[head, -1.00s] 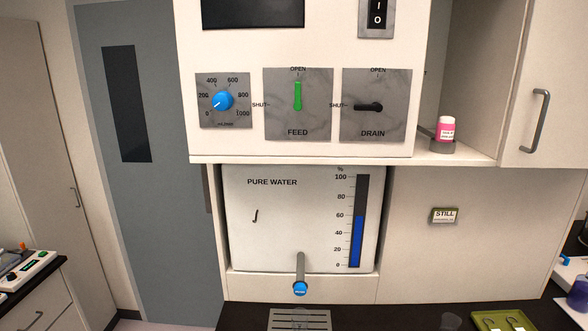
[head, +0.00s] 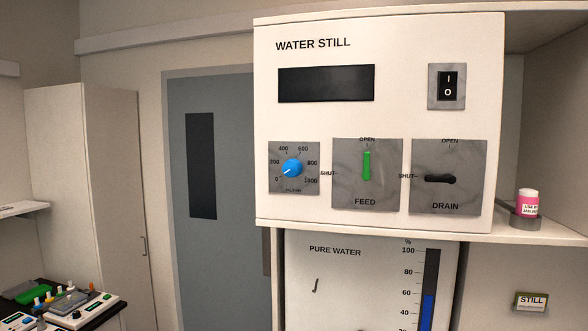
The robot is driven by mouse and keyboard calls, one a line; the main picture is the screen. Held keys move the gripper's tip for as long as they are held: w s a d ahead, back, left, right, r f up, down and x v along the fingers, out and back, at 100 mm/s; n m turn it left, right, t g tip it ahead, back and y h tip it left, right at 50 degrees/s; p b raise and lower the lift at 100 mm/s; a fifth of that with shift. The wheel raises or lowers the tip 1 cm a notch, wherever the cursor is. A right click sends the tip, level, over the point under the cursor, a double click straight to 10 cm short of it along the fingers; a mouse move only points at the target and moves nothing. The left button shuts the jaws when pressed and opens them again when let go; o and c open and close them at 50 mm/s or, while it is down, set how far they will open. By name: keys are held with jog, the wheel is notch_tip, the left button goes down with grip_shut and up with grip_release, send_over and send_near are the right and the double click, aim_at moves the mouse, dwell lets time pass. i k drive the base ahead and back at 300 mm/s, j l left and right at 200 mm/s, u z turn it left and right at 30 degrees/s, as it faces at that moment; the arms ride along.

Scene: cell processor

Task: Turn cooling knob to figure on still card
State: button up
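The water still (head: 410,125) is a white wall unit at the centre right of the head view. Its blue round knob (head: 292,168) sits on a grey plate with a dial marked 0 to 1000; its white pointer is at the lower left, between 0 and 200. The small text under the dial is too small to read. The still card (head: 531,301) is a small card headed STILL on the wall at the lower right; its smaller line is unreadable. My gripper is not in view.
The green feed lever (head: 367,166) points up to OPEN. The black drain lever (head: 440,179) lies sideways. A black power switch (head: 448,86) is at the upper right. A pink bottle (head: 528,203) stands on the right shelf. The pure water panel (head: 345,285) is below.

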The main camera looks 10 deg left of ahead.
aim_at(292, 167)
jog(key=i+l, duration=0.15)
jog(key=l, duration=0.2)
jog(key=i+l, duration=0.2)
jog(key=l, duration=0.15)
jog(key=i+l, duration=0.15)
jog(key=l, duration=0.15)
jog(key=i+l, duration=0.15)
jog(key=l, duration=0.2)
jog(key=u, duration=1.65)
